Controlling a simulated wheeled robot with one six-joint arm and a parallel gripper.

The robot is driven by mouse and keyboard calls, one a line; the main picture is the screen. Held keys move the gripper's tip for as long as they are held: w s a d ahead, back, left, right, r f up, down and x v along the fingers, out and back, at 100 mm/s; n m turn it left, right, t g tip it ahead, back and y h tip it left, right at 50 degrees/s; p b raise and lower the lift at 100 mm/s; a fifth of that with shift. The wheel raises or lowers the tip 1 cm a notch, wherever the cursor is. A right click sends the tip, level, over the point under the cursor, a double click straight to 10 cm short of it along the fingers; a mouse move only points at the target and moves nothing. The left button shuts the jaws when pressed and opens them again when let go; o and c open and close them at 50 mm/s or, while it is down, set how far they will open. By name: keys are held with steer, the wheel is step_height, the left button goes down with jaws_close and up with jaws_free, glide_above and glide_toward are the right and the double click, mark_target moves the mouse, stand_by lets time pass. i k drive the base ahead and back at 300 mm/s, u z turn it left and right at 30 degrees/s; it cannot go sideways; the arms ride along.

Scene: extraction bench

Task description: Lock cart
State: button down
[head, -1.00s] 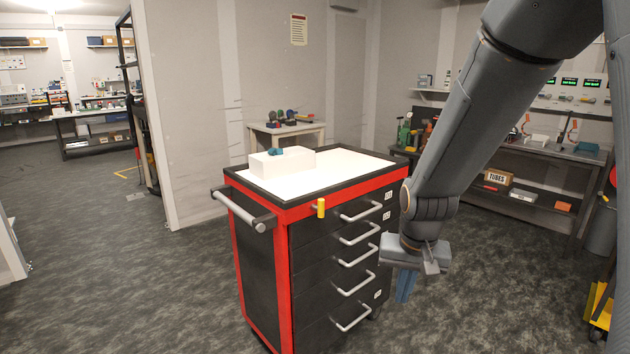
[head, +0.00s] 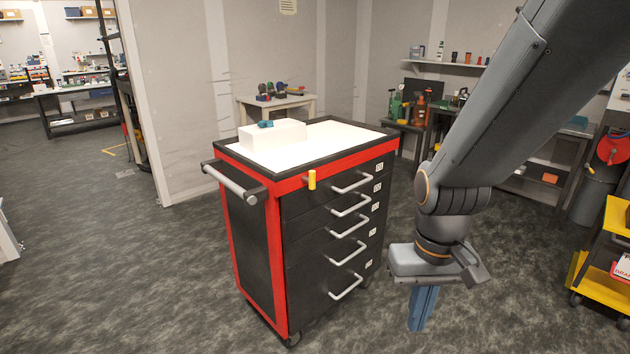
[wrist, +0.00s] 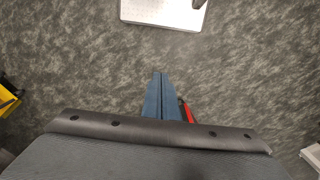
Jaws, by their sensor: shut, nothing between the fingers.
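The cart (head: 258,245) is a black and red drawer cabinet on casters, left of centre in the head view. Its drawers are closed, with several grey handles on the front. A small yellow lever (head: 312,180) stands upright at the top front corner, by the top drawer. A grey push bar (head: 232,184) is on its left side. My gripper (head: 423,308) points down to the right of the cart, apart from it. In the wrist view its blue fingers (wrist: 163,97) are together with nothing between them, above bare floor.
A white box (head: 272,135) with a small teal item (head: 265,124) sits on the cart's white top. A yellow cart (head: 600,265) stands at the right edge. A small table (head: 276,101) is behind. The floor in front is clear.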

mark_target(310, 180)
steer(key=k, duration=1.3)
steer(key=z, duration=0.65)
steer(key=i, duration=1.65)
steer(key=u, duration=0.85)
